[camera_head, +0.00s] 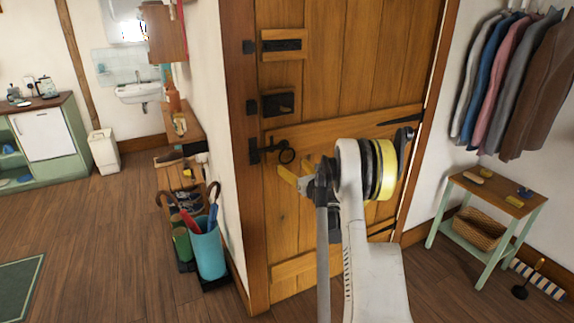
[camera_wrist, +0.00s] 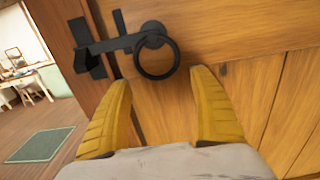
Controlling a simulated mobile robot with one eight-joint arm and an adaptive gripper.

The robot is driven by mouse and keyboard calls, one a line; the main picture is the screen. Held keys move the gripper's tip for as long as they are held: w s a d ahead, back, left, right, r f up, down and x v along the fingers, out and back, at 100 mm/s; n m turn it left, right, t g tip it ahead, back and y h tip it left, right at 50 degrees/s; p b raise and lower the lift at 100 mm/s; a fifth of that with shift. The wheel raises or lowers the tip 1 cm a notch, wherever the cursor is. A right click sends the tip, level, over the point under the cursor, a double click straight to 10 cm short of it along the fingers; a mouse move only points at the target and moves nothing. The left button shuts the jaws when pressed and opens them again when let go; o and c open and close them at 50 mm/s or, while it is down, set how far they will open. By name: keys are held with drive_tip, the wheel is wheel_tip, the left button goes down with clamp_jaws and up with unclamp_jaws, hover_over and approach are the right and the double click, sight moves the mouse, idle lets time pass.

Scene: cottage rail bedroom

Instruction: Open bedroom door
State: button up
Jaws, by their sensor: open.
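The bedroom door (camera_head: 345,95) is made of wooden planks and looks shut in its frame. A black latch with a ring handle (camera_head: 287,155) is at its left edge. The ring (camera_wrist: 155,52) hangs just beyond the fingertips in the wrist view, with the latch bar (camera_wrist: 108,45) to its left. My gripper (camera_head: 295,178) is just below and beside the ring, partly hidden by my own arm. In the wrist view its two yellow fingers (camera_wrist: 160,80) are apart, with bare door wood between them. Nothing is held.
A blue umbrella bin (camera_head: 210,250) stands left of the door frame. A small side table (camera_head: 490,195) stands to the right under hanging clothes (camera_head: 510,80). A black lock box (camera_head: 278,102) is above the latch. Open wooden floor (camera_head: 110,230) lies at left.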

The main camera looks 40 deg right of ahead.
sight(284, 158)
drive_tip(key=b+x, duration=0.1)
drive_tip(key=x, duration=0.4)
drive_tip(key=c, duration=1.3)
